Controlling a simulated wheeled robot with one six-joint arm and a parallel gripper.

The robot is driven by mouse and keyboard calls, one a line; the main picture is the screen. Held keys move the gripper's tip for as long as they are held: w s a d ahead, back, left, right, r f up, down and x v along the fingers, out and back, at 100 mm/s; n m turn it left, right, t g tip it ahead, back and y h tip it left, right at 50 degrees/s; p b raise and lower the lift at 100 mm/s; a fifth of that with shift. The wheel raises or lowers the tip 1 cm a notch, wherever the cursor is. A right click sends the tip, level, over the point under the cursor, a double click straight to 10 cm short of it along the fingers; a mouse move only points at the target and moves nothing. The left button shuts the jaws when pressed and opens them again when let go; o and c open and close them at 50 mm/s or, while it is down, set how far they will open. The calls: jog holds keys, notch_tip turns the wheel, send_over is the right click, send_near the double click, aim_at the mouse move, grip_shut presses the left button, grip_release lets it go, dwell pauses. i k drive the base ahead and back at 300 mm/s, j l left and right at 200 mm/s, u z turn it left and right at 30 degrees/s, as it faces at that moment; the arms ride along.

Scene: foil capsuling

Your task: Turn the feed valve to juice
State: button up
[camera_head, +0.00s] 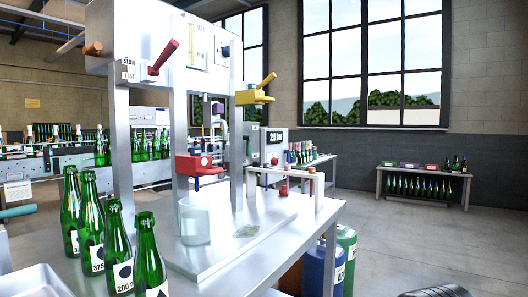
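A tall grey metal machine (118,140) stands on the bench in front of me. A yellow valve body with a yellow lever (265,81) sits on its right side, the lever tilted up to the right. A red lever (163,57) is on the upper front panel, beside a plate reading SLOW and FAST. A blue knob (225,51) is on a small white plate at the panel's right. I cannot read any juice mark, so I cannot tell which of these is the feed valve.
Several green bottles (91,222) stand at the bench's left, near a pale tray (37,283). A clear beaker (195,220) stands under a red clamp-like part (198,165). Blue and green cylinders (346,258) stand below the bench. Floor to the right is mostly clear.

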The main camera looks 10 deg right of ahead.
aim_at(246, 138)
jog(key=i+l, duration=0.2)
jog(key=l, duration=0.2)
jog(key=i+l+z, duration=0.15)
jog(key=l, duration=0.25)
jog(key=i+l, duration=0.2)
jog(key=l, duration=0.2)
